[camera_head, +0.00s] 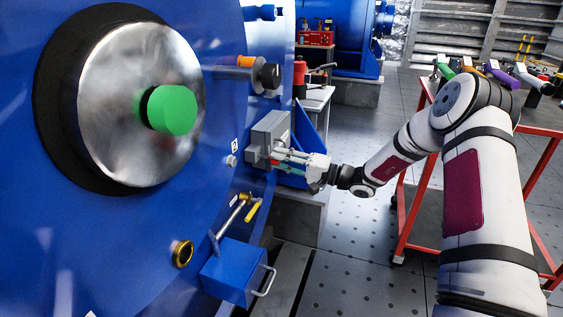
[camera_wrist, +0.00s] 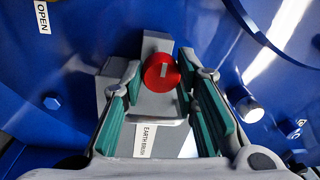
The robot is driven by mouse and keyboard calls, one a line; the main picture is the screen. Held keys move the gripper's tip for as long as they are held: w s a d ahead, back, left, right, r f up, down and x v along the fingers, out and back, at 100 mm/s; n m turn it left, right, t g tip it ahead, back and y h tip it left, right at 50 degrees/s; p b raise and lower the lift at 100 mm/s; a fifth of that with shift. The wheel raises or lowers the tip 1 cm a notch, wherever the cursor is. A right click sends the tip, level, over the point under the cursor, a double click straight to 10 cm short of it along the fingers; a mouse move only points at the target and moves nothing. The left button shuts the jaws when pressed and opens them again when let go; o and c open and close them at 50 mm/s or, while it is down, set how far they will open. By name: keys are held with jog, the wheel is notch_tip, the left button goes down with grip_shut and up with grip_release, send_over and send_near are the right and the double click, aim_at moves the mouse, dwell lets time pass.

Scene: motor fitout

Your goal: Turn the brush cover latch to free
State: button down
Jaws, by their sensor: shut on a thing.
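In the head view the grey housing (camera_head: 268,137) sits right of the large metal disc, with my gripper (camera_head: 279,160) reaching in from the right. The knob is largely hidden by the fingers there.
A white "OPEN" label (camera_wrist: 43,17) is at upper left in the wrist view. A yellow-handled valve (camera_head: 253,211) and a blue box (camera_head: 230,270) with a wire handle project below the housing. A red trolley (camera_head: 402,215) stands at right. Floor between is clear.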

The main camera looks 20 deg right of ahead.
jog(key=c, duration=1.2)
grip_release()
jog(key=shift+c, duration=0.2)
jog(key=shift+d, duration=0.1)
jog(key=v, duration=1.2)
